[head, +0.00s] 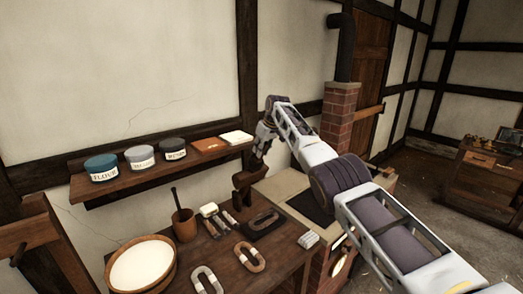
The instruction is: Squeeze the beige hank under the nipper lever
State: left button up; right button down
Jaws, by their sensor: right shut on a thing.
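My right gripper (259,156) points down over the back of the table and is shut on the top of a brown wooden piece (246,181), which looks like the nipper lever. The fingertips are small and partly hard to make out. A pale ring-shaped hank (207,280), the most beige one, lies at the table's front, apart from the gripper. I cannot tell whether anything sits under the lever. My left gripper is not in view.
A wooden bowl of white stuff (142,265) and a mortar with pestle (185,224) stand at the left of the table (225,245). A shelf (150,172) with tins and books hangs behind. A stove with a brick chimney (338,112) stands to the right.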

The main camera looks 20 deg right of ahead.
jog(key=c, duration=1.6)
grip_release()
jog(key=shift+w+a+r, duration=0.1)
jog(key=shift+w+r, duration=0.1)
jog(key=shift+r, duration=0.2)
jog(key=o, duration=0.4)
jog(key=shift+w+a+f, duration=0.1)
jog(key=shift+w+f, duration=0.1)
jog(key=shift+f, duration=0.1)
jog(key=shift+c, duration=0.2)
jog(key=shift+s+r, duration=0.1)
jog(key=shift+s, duration=0.1)
jog(key=shift+r, duration=0.15)
jog(key=v, duration=1.1)
jog(key=shift+r, duration=0.2)
jog(key=shift+s+f, duration=0.1)
